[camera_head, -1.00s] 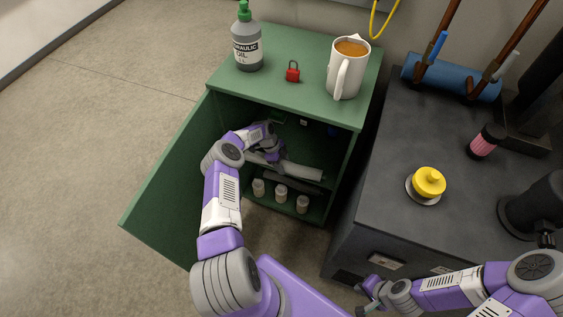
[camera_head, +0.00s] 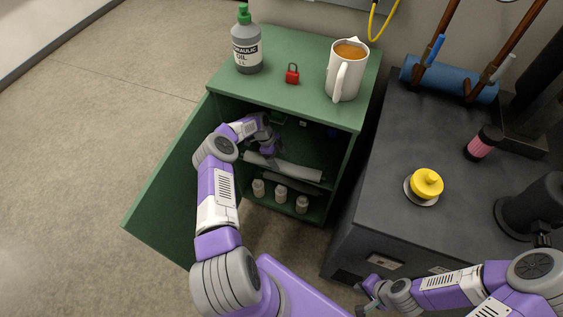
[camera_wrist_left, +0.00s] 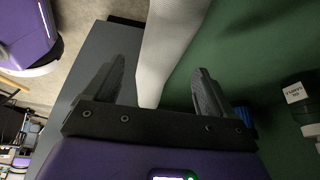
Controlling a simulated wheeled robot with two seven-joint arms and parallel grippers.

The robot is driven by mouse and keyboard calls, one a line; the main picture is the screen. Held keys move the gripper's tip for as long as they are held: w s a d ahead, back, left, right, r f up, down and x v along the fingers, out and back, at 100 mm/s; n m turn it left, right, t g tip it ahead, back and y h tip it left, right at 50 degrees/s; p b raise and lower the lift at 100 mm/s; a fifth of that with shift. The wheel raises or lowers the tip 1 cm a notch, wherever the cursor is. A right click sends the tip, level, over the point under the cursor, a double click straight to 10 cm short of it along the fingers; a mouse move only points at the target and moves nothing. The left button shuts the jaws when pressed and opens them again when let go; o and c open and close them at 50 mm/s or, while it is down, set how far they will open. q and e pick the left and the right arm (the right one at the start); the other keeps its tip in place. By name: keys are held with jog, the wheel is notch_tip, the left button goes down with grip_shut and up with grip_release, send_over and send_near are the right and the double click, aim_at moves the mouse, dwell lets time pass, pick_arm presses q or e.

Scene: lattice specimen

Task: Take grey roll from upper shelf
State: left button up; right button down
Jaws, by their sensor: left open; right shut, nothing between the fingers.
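The grey roll (camera_head: 300,172) lies lengthwise on the upper shelf inside the green cabinet (camera_head: 345,117). My left gripper (camera_head: 268,160) is inside the cabinet, over the left part of the roll, pointing down. In the left wrist view the open fingers of the left gripper (camera_wrist_left: 160,68) stand on either side of the pale roll (camera_wrist_left: 170,35), with gaps showing on both sides. Whether a finger touches it lower down is hidden by the gripper body. My right gripper (camera_head: 366,291) is shut and empty, low in front of the dark bench.
The cabinet door (camera_head: 165,190) stands open at the left. Several small jars (camera_head: 280,193) stand on the lower shelf. On the cabinet top are an oil bottle (camera_head: 246,50), a red padlock (camera_head: 292,74) and a mug (camera_head: 345,75). The dark bench (camera_head: 395,150) adjoins on the right.

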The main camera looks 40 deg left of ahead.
pick_arm(q)
jog(key=shift+v, duration=1.4)
